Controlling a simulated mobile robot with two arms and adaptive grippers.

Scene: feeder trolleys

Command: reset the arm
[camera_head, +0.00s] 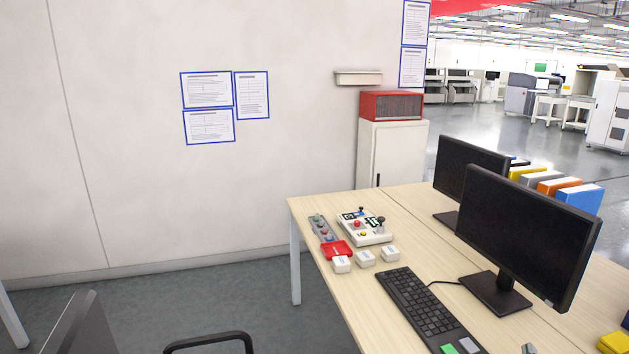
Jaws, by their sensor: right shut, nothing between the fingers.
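Only a small grey tip of my right gripper (528,348) shows, at the bottom edge in the head view, to the right of the keyboard. It is shut and empty. The rest of it is cut off by the frame. My left gripper is not in view.
A wooden desk (405,205) holds two monitors (520,235), a keyboard (425,305), a control box (365,228) and small white boxes (390,254). A black chair armrest (210,341) stands at bottom left. A white cabinet (392,153) stands by the wall.

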